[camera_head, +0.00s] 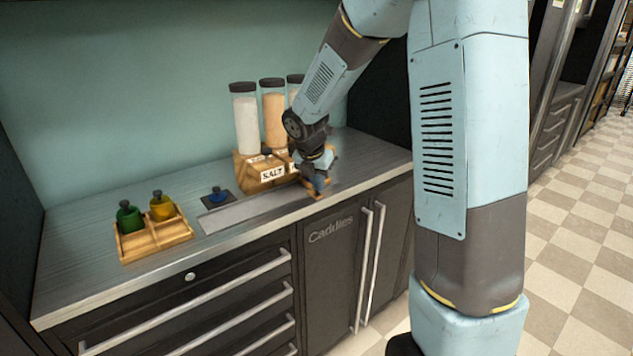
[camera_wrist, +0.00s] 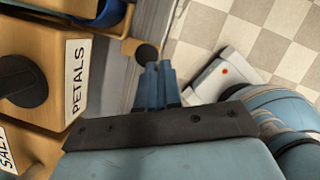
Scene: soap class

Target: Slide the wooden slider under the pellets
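The wooden slider (camera_head: 318,193) is at the right end of a grey metal track (camera_head: 245,211) on the counter, partly hidden by my gripper. In the wrist view, a small wooden piece with a dark round knob (camera_wrist: 146,52) shows just beyond my fingertips; it appears to be part of the slider. My gripper (camera_wrist: 159,66) has its blue fingers together, with the tips at or near the knob; contact is unclear. The wooden dispenser (camera_head: 262,170) stands behind the track, with labels reading SALT and PETALS (camera_wrist: 76,78). No pellets label is visible.
A wooden caddy (camera_head: 155,238) with a green jar (camera_head: 129,217) and a yellow jar (camera_head: 162,207) stands at the left. A blue-topped jar (camera_head: 218,195) sits on a dark pad behind the track. The counter's front edge (camera_head: 260,233) runs close to the track.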

